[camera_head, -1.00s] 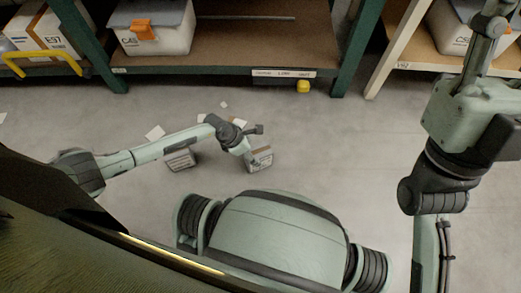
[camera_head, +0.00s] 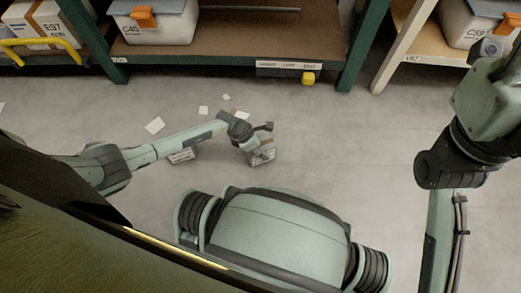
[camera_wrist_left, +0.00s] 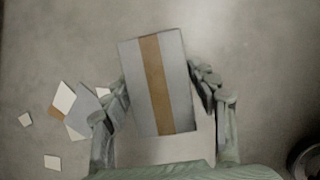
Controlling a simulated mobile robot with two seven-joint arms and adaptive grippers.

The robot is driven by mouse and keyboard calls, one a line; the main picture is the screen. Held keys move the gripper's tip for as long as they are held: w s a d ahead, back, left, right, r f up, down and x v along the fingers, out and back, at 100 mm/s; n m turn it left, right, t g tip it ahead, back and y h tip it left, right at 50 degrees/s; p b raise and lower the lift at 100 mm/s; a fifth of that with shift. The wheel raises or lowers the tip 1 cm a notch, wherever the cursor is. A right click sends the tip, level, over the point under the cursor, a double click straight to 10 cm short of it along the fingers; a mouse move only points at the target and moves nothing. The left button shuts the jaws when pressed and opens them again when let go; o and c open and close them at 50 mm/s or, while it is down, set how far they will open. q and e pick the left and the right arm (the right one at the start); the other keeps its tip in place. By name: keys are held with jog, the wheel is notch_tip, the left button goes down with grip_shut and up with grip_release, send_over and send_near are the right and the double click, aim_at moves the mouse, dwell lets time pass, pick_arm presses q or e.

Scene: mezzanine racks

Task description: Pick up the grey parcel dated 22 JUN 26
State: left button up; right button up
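A grey parcel (camera_wrist_left: 176,84) with a brown tape strip lies between the fingers of my left gripper (camera_wrist_left: 165,88) in the left wrist view. The fingers are spread, one along each long side; whether either touches the parcel is unclear. In the head view the parcel (camera_head: 263,157) is on the floor, partly covered by my left gripper (camera_head: 258,140). A second parcel (camera_head: 182,157) sits to its left, partly behind my left arm. I cannot read a date on either one. My right arm shows at the right, but its gripper is out of view.
Several pale cards (camera_head: 154,125) lie on the floor nearby. A green rack (camera_head: 230,50) with a grey bin (camera_head: 165,27) stands at the back, with a yellow object (camera_head: 308,78) at its lower edge. Floor right of the parcel is clear.

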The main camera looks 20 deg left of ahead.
pick_arm(q)
jog(key=c, duration=1)
